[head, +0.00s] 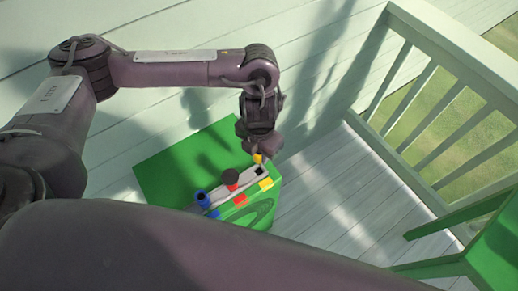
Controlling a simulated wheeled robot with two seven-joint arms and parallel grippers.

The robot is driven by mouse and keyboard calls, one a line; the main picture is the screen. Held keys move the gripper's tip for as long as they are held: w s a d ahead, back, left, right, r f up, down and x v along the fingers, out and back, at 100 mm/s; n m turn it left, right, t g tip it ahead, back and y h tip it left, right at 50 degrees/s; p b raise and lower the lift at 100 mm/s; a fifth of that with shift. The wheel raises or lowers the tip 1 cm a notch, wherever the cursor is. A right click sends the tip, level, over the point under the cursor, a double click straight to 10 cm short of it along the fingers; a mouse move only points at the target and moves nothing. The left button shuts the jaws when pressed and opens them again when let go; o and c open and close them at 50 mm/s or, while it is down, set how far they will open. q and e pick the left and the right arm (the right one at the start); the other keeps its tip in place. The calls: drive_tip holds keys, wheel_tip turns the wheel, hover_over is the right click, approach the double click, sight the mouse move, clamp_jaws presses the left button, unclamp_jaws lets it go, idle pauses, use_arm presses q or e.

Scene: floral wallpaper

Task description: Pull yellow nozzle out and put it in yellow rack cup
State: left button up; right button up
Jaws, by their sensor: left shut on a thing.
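My left gripper (258,152) points down over the right end of the grey rack (248,181) and is shut on the yellow nozzle (257,158). Only a small yellow part of the nozzle shows below the fingers, just behind a dark square opening (260,170) at the rack's right end. I cannot tell whether the nozzle touches the rack. A yellow square (266,184) marks the front beside that opening. My right gripper is not in view.
A red nozzle with a dark top (231,178) stands mid-rack, and a blue nozzle (202,198) at its left end. Red (240,200) and blue (213,213) squares lie in front. All sit on a green box (165,172). A white railing (455,100) and green chair (490,250) are right.

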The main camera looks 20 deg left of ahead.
sight(259, 159)
use_arm(q)
drive_tip(key=shift+f+b, duration=1.55)
drive_tip(key=shift+f, duration=0.6)
drive_tip(key=shift+f+b, duration=1.2)
drive_tip(key=shift+f, duration=0.35)
drive_tip(key=o, duration=1.1)
drive_tip(key=shift+r+p, duration=0.9)
drive_tip(key=shift+r, duration=3)
